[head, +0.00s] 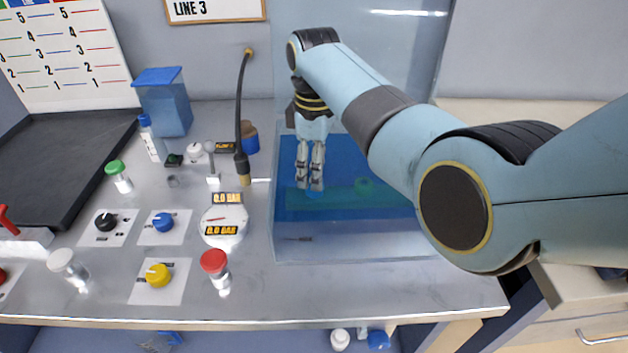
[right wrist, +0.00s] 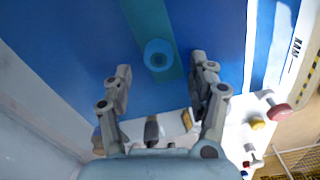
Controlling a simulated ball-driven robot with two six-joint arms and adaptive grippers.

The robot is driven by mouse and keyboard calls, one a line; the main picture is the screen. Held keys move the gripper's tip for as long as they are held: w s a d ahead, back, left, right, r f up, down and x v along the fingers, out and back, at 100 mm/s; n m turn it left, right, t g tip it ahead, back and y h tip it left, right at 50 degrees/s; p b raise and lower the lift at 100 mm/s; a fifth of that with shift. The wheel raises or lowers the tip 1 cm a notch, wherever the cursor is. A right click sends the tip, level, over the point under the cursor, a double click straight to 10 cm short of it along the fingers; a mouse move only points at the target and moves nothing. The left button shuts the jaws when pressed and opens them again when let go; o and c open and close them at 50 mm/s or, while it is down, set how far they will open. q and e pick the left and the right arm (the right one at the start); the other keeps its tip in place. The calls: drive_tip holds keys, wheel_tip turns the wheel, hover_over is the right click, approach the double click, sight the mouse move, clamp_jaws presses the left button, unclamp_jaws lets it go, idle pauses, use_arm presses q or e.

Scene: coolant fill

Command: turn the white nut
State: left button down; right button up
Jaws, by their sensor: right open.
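A white cap (head: 61,260) sits on a metal post at the bench's front left; it resembles the green-capped and red-capped posts. A small white knob (head: 194,150) stands further back. I cannot tell which of these is the white nut. My right gripper (head: 309,186) points down into the clear tank (head: 350,247), its fingers apart and empty. In the right wrist view the open fingers (right wrist: 161,66) straddle the view of a round blue cap (right wrist: 159,55) on a teal strip. Both white parts are well left of the gripper. My left gripper is not in view.
A red-capped post (head: 214,262) and a round gauge (head: 224,219) stand just left of the tank. A green-capped post (head: 115,168), a blue knob (head: 163,222) and a yellow knob (head: 158,274) are further left. A dark hose (head: 240,110) rises behind the gauge.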

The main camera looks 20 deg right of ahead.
wheel_tip(320, 180, down, 3)
drive_tip(key=shift+w+f, duration=0.1)
drive_tip(key=shift+w, duration=0.05)
drive_tip(key=shift+f, duration=0.75)
drive_tip(key=shift+c, duration=2.7)
drive_tip(key=c, duration=0.6)
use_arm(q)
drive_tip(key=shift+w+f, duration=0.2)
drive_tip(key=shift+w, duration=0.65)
